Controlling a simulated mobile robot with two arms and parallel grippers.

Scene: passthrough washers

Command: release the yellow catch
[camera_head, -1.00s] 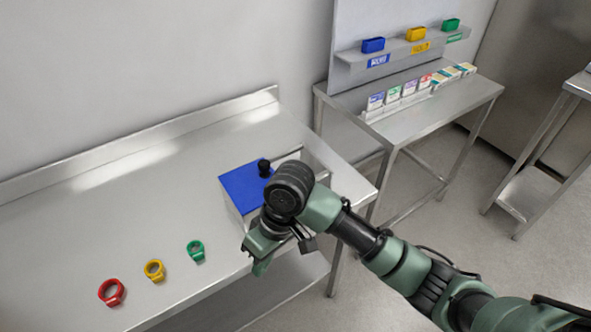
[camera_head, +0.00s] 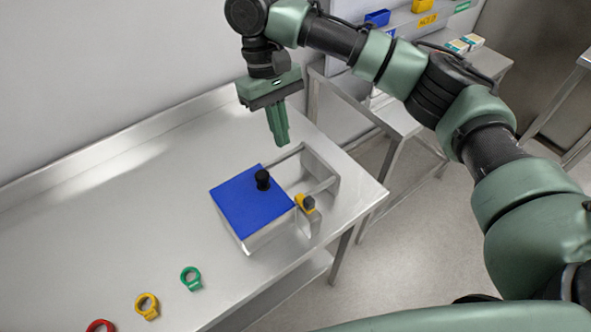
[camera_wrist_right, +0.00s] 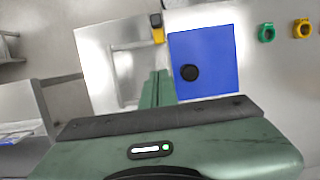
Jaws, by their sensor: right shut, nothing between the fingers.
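The yellow catch (camera_head: 305,202), with a dark top, sits on the right side of the box with the blue lid (camera_head: 250,203). It also shows at the top of the right wrist view (camera_wrist_right: 157,30), beside the blue lid. A black knob (camera_head: 262,180) stands on the lid, which lies flat on the box. My right gripper (camera_head: 280,142) is shut and empty. It points down above the table behind the box, apart from the catch. My left gripper is not in view.
A metal frame (camera_head: 322,172) stands beside the box on the steel table (camera_head: 110,215). Red (camera_head: 100,326), yellow (camera_head: 147,306) and green (camera_head: 191,279) rings lie at the front. The table's left part is clear. A second table with a shelf stands at the back right.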

